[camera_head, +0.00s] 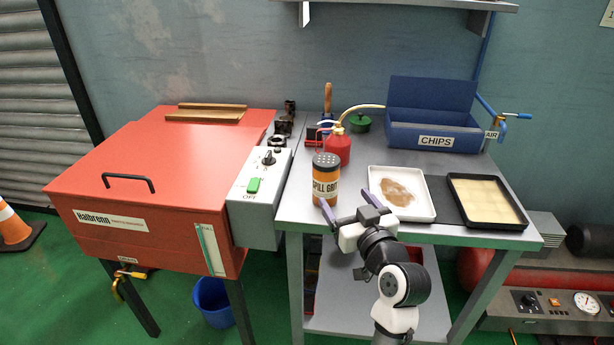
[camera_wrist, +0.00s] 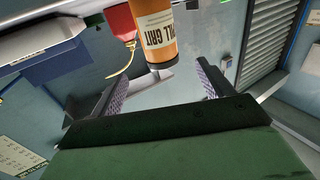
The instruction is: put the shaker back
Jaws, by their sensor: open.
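The shaker (camera_head: 326,185), an orange canister with a dark perforated lid and a "SPILL GRIT" label, stands upright at the left front of the grey cart top. My gripper (camera_head: 348,203) is open and empty at the cart's front edge, its fingers pointing toward the back. In the head view its left finger overlaps the shaker's lower right. In the wrist view the shaker (camera_wrist: 157,40) shows beyond the fingers, roughly between their directions, with a gap between it and each finger. Its far end is cut off by the frame.
Right of the shaker are a white tray (camera_head: 419,211) with a brown patch and a black tray (camera_head: 487,221). A red oil can (camera_head: 337,150) stands close behind it. A blue CHIPS box (camera_head: 433,133) is at the back. A red cabinet (camera_head: 160,170) with a control box borders the left.

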